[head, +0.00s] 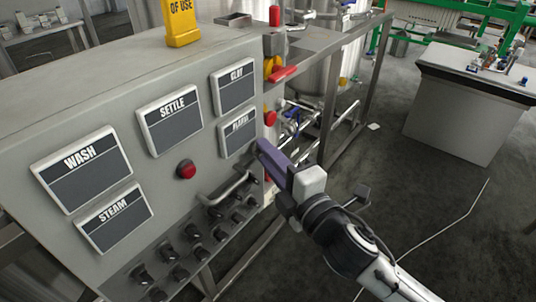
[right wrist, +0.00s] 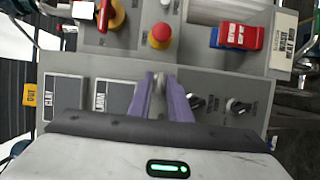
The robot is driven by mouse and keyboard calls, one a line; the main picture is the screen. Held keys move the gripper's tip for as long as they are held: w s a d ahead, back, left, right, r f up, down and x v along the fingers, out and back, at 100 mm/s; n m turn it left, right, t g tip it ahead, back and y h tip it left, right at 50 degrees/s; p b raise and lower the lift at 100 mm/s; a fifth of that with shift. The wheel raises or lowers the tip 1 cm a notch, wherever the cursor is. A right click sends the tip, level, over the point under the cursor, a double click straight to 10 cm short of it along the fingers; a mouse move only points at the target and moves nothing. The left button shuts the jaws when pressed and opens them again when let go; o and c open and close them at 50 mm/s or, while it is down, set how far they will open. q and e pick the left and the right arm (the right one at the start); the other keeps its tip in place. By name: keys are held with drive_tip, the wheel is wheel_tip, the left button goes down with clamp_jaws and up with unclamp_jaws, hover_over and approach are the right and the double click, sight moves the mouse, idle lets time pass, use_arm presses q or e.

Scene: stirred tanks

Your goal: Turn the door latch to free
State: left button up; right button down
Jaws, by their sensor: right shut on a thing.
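My right gripper (head: 264,152) reaches in from the lower right to the right-hand edge of the grey control cabinet (head: 205,100). In the right wrist view its purple fingers (right wrist: 160,86) close together on a small grey part, which I take to be the door latch (right wrist: 159,78). Only a little of this part shows between the fingertips, and its turned angle cannot be told. In the head view the fingers hide it. My left gripper is not in view.
A red push button (right wrist: 160,35), a red-handled yellow switch (right wrist: 108,15) and a red and blue block (right wrist: 237,37) sit close to the right fingers. Black knobs (right wrist: 237,107) are beside them. A steel handle (head: 228,190) sticks out of the cabinet front. Open floor lies to the right.

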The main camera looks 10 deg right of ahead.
drive_tip(key=c, duration=1.9)
unclamp_jaws()
drive_tip(key=shift+o, duration=0.2)
drive_tip(key=shift+s, duration=0.1)
drive_tip(key=b+v, duration=0.2)
drive_tip(key=v, duration=0.8)
drive_tip(key=shift+d, duration=0.1)
wheel_tip(320, 180, down, 17)
drive_tip(key=s+d+m+g+h, duration=0.15)
drive_tip(key=m+g, duration=0.25)
drive_tip(key=m, duration=0.4)
drive_tip(key=s+f+m+g, duration=0.2)
drive_tip(key=s+f+m, duration=0.3)
drive_tip(key=f, duration=0.5)
drive_tip(key=s+f+m+g, duration=0.3)
drive_tip(key=s+f+m, duration=0.3)
drive_tip(key=f, duration=0.3)
drive_tip(key=shift+s+d+f+h, duration=0.35)
drive_tip(key=shift+s+d+f, duration=0.05)
drive_tip(key=shift+s, duration=0.15)
